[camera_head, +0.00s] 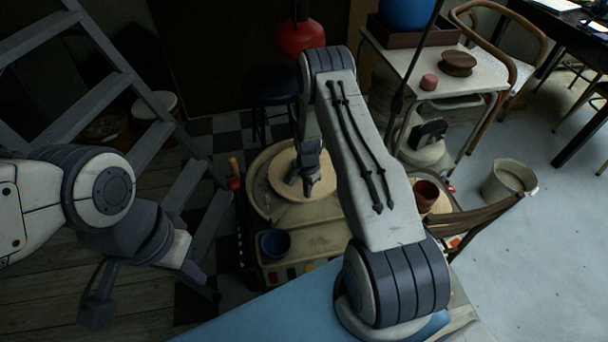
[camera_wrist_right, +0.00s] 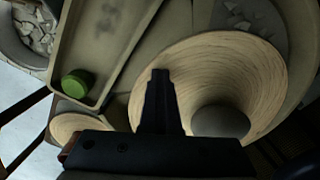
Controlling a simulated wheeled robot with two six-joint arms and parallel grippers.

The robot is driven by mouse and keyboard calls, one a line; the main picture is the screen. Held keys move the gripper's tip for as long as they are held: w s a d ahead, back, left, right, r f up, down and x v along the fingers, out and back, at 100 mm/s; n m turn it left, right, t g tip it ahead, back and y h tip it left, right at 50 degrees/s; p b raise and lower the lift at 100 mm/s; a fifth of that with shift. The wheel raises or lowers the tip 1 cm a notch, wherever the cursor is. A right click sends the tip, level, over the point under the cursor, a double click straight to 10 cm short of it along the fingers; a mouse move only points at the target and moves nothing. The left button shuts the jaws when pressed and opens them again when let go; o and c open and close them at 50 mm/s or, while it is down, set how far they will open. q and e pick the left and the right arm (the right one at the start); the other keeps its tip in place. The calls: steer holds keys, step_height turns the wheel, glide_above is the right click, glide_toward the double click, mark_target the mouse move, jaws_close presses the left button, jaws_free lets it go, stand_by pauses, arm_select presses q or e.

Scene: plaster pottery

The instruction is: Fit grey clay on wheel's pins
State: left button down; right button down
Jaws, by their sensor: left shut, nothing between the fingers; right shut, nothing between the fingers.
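A pale round wooden disc (camera_head: 283,168) lies on the wheel unit (camera_head: 258,190) in the head view. In the right wrist view the disc (camera_wrist_right: 270,75) carries a smooth grey rounded lump (camera_wrist_right: 221,121), which looks like the grey clay. My right gripper (camera_head: 309,186) is over the disc, shut and empty; its dark fingers (camera_wrist_right: 160,85) show beside the lump in the wrist view. I cannot tell whether they touch the disc. My left gripper (camera_head: 206,288) hangs shut and empty at the lower left, away from the wheel. No pins are visible.
A blue bowl (camera_head: 275,243) stands on the wheel unit's front. A red-brown pot (camera_head: 425,196) and a chair (camera_head: 470,222) are to the right. A metal ladder (camera_head: 150,140) stands left. A green cylinder (camera_wrist_right: 75,83) lies in a tray (camera_wrist_right: 105,50) in the wrist view.

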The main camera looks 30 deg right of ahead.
steer(key=shift+s, duration=0.1)
step_height(320, 180, up, 8)
steer(key=p, duration=0.6)
stand_by(0.3)
stand_by(0.5)
